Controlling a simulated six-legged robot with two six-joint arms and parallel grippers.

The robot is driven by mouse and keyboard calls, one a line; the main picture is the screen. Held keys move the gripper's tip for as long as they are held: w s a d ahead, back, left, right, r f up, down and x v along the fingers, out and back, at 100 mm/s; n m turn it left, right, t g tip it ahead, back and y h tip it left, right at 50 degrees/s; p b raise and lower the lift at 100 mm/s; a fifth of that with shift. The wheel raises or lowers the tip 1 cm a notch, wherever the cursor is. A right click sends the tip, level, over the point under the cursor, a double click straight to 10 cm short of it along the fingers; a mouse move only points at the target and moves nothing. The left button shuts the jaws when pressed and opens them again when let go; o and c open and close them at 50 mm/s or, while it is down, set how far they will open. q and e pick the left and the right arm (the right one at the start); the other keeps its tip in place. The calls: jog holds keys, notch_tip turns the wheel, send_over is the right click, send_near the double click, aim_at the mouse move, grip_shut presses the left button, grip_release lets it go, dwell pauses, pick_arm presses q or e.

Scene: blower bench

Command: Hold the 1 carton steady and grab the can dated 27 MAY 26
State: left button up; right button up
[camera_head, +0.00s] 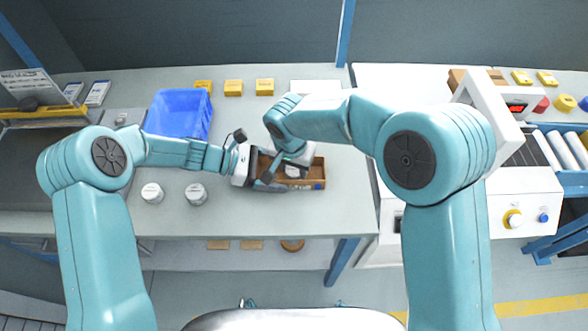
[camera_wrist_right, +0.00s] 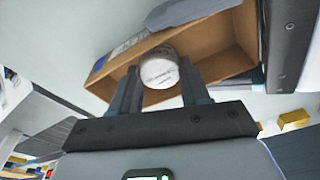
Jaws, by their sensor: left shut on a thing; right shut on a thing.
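The open brown carton (camera_head: 318,172) stands on the bench in the head view, and it fills the upper part of the right wrist view (camera_wrist_right: 215,55). My left gripper (camera_head: 262,178) is shut on the carton's left side. My right gripper (camera_wrist_right: 158,90) reaches into the carton from above and is shut on a white-topped can (camera_wrist_right: 159,69). The can also shows inside the carton in the head view (camera_head: 292,171). Its lid print is too small and blurred to read. Two more white-lidded cans stand on the bench in the head view, one left (camera_head: 152,193) and one right (camera_head: 196,194).
A blue bin (camera_head: 181,114) stands behind my left forearm. Several yellow boxes (camera_head: 234,87) line the back of the bench. The front right of the bench (camera_head: 330,215) is clear.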

aim_at(294, 170)
notch_tip(294, 170, up, 10)
dwell(0.4)
pick_arm(q)
jog(key=o, duration=1)
jog(key=shift+c, duration=0.2)
jog(key=shift+a, duration=0.1)
jog(key=v, duration=0.7)
jog(key=shift+a+r, duration=0.1)
jog(key=shift+a, duration=0.05)
